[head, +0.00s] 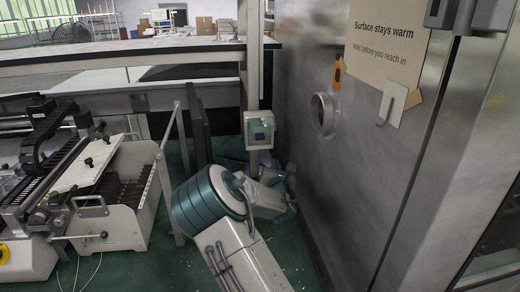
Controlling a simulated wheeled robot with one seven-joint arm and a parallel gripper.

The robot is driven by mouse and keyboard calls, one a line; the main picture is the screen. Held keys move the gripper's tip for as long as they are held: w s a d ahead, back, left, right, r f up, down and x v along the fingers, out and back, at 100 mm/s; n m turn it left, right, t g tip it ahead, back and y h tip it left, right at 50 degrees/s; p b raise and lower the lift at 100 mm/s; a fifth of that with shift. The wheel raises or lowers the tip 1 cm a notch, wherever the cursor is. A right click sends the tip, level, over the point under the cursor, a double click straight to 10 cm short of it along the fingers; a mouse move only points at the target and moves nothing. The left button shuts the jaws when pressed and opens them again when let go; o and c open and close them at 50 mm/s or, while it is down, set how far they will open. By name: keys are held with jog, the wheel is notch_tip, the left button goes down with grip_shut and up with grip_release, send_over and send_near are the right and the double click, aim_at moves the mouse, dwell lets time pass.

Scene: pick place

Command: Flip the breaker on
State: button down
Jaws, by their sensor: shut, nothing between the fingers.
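A small pale grey-green box (259,130), which looks like the breaker box, is fixed to an upright metal post left of the large steel cabinet. A dark window or opening shows on its front, but the switch and its position are too small to tell. My arm rises from the bottom, bends at a teal joint and reaches away to the right. My gripper (272,174) is just below the box, partly hidden behind my own arm and small in view. It is shut and empty. I cannot tell whether it touches the post.
The steel cabinet (345,165) walls off the right side, with a round port (323,115) and a sign (388,50). A machine with a white tray (110,225) stands at left. A metal rail (120,57) crosses behind. Green floor shows between.

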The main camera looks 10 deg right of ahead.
aim_at(260, 146)
jog(key=a+n, duration=0.1)
jog(key=a+n+t+y, duration=0.1)
jog(key=n, duration=0.1)
jog(key=w+a+n+y, duration=0.1)
jog(key=shift+a+r+n+t, duration=0.25)
jog(key=shift+a+n+t, duration=0.05)
jog(key=shift+n, duration=0.1)
jog(key=shift+w, duration=0.15)
jog(key=shift+w+r+p, duration=0.25)
jog(key=shift+w+p, duration=0.05)
jog(key=shift+w, duration=1.3)
jog(key=shift+w+r+p, duration=0.25)
jog(key=shift+w+p, duration=0.1)
jog(key=shift+w, duration=1.3)
jog(key=shift+w+r+p, duration=0.25)
jog(key=shift+w+p, duration=0.05)
jog(key=shift+w, duration=1.3)
